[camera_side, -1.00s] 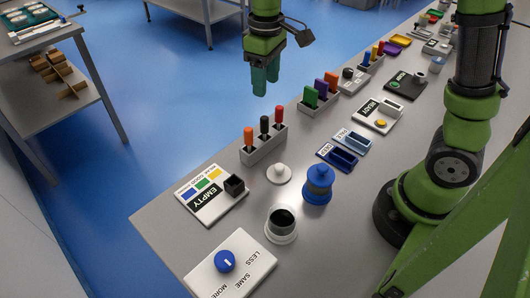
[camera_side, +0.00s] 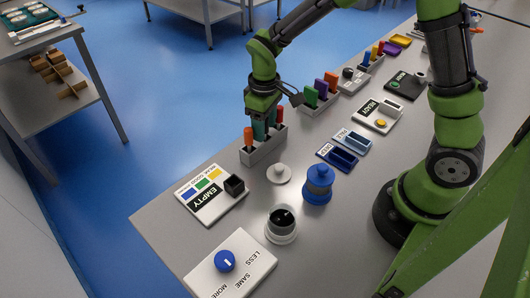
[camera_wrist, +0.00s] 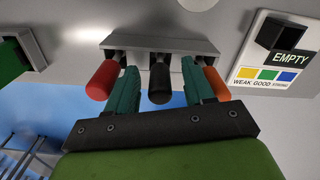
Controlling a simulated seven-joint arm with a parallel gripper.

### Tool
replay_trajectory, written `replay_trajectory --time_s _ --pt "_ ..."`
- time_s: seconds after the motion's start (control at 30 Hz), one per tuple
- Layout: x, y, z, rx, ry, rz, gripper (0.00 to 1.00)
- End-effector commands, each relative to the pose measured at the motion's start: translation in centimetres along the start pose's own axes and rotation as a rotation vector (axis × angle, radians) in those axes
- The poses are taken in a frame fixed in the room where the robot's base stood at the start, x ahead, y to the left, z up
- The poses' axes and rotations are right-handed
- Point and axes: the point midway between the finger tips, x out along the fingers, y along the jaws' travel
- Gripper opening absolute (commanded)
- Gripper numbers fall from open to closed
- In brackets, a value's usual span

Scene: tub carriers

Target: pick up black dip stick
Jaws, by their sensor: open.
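The black dip stick (camera_wrist: 159,84) stands in a grey rack (camera_wrist: 165,46) between a red stick (camera_wrist: 102,80) and an orange stick (camera_wrist: 218,84). My gripper (camera_wrist: 159,80) is open, with one green finger on each side of the black stick and small gaps to it. In the side view my gripper (camera_side: 259,130) is down at the rack (camera_side: 262,152). There it hides the black stick; the orange stick (camera_side: 248,139) and the red stick (camera_side: 279,115) show on either side.
A white board marked EMPTY (camera_side: 212,213) with a black cup lies beside the rack. A white lid (camera_side: 279,174), a blue-lidded jar (camera_side: 318,185) and a dark-filled tub (camera_side: 281,224) stand nearby. Another rack with green, purple and orange pieces (camera_side: 320,90) stands beyond.

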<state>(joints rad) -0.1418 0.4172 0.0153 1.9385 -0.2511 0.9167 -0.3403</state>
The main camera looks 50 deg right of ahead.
Motion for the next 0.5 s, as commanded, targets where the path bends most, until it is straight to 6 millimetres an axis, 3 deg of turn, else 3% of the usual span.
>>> replay_trajectory --time_s 0.17,0.5 --pt "0.0 0.0 -0.01 0.0 0.001 0.0 0.52" --pt "-0.04 0.0 -0.02 0.0 0.001 0.0 0.02"
